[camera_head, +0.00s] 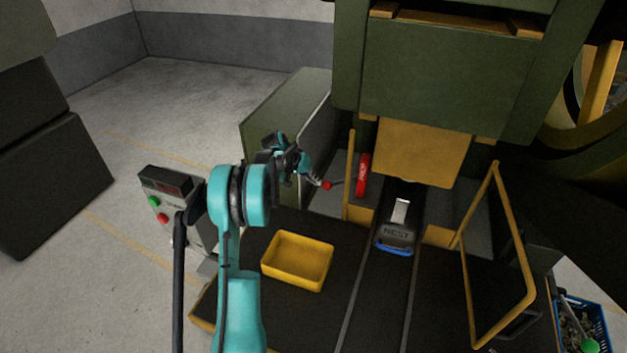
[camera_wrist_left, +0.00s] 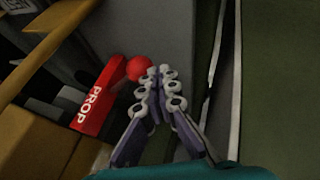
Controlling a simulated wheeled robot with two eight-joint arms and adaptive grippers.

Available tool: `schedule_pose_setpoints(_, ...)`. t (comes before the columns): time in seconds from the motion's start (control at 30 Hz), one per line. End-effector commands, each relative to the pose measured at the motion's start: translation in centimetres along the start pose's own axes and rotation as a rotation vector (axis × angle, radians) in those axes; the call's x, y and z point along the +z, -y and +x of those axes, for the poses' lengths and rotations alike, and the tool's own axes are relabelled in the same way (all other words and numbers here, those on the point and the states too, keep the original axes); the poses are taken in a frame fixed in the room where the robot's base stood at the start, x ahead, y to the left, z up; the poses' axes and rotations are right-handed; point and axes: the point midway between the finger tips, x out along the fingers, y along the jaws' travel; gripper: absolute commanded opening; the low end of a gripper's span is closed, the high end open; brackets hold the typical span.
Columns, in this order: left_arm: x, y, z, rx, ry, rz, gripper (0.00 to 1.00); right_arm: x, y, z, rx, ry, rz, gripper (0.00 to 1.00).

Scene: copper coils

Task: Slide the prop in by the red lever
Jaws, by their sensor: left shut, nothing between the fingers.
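The red prop (camera_head: 362,175) is an upright block beside the press opening; in the left wrist view it reads "PROP" (camera_wrist_left: 97,97). A thin rod runs from it to the red ball knob (camera_head: 326,185) of the lever, on its left side. The knob also shows in the left wrist view (camera_wrist_left: 140,68). My left gripper (camera_head: 317,182) is shut and empty, with its fingertips (camera_wrist_left: 159,75) right beside the knob, on the side away from the prop. I cannot tell whether they touch it. My right gripper is out of view.
A yellow tray (camera_head: 298,262) lies on the dark table below my left arm. A dark "NEST" block (camera_head: 396,233) sits between rails under the press ram (camera_head: 421,151). A yellow-framed guard (camera_head: 471,268) stands open at right. A button box (camera_head: 172,205) stands at left.

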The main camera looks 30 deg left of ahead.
Motion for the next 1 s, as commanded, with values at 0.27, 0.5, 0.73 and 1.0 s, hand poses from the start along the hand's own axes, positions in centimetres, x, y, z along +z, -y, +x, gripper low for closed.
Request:
schedule_pose_setpoints(0.27,0.6,-2.4,1.1,0.002,0.003,0.004,0.0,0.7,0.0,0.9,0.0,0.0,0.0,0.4)
schedule_pose_setpoints(0.5,1.1,-5.4,2.2,0.001,0.002,0.001,0.0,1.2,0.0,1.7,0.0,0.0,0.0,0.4)
schedule_pose_setpoints(0.73,1.1,-5.5,2.1,0.002,0.002,0.001,0.0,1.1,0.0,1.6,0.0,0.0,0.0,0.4)
schedule_pose_setpoints(1.0,1.1,-5.5,1.8,0.002,0.002,0.002,0.0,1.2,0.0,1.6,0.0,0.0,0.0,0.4)
